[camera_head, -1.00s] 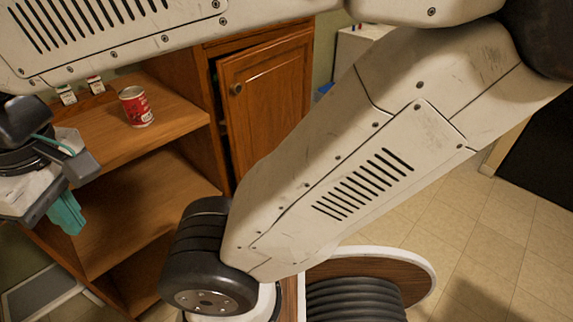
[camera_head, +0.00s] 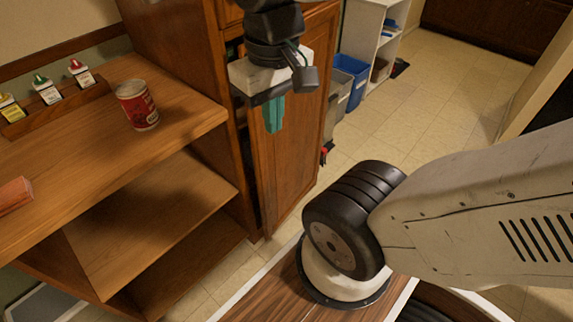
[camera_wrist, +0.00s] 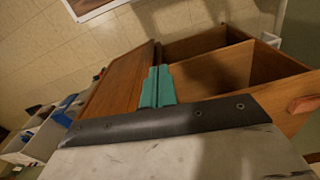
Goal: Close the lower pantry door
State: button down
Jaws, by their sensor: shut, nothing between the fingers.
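The lower pantry door (camera_head: 292,150) is a brown wood panel door on the tall cabinet beside the open shelves. It stands slightly ajar, with a dark gap along its left edge. My gripper (camera_head: 273,115) has teal fingers, shut and empty, pointing down in front of the upper part of the door. The gripper hides the door's upper left area, and I see no knob. In the wrist view the shut fingers (camera_wrist: 157,87) lie beside the wood door panel (camera_wrist: 115,85). I cannot tell whether they touch it.
Open wooden shelves (camera_head: 150,215) stand left of the door, with a red can (camera_head: 137,105) and several small bottles on top. A blue bin (camera_head: 352,80) and a white shelf unit (camera_head: 368,35) stand beyond. Tiled floor (camera_head: 440,100) is clear at right.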

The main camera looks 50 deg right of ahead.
jog(key=w+d+f+m+g+y, duration=0.25)
jog(key=d+f+m+y, duration=0.25)
jog(key=d+f+m, duration=0.4)
jog(key=w+d+f+m+g+y, duration=0.1)
jog(key=w+d+f+m+y, duration=0.4)
jog(key=f, duration=0.5)
jog(key=s+d+f+m+t+y, duration=0.1)
jog(key=d+f+m+t+y, duration=0.25)
jog(key=f+m, duration=0.5)
jog(key=m+t+y, duration=0.1)
jog(key=m+t, duration=0.9)
jog(key=m, duration=1)
send_near(259, 172)
jog(key=a, duration=0.4)
jog(key=w, duration=0.3)
jog(key=shift+w+a+r, duration=0.1)
jog(key=shift+w+a, duration=0.05)
jog(key=shift+a, duration=0.25)
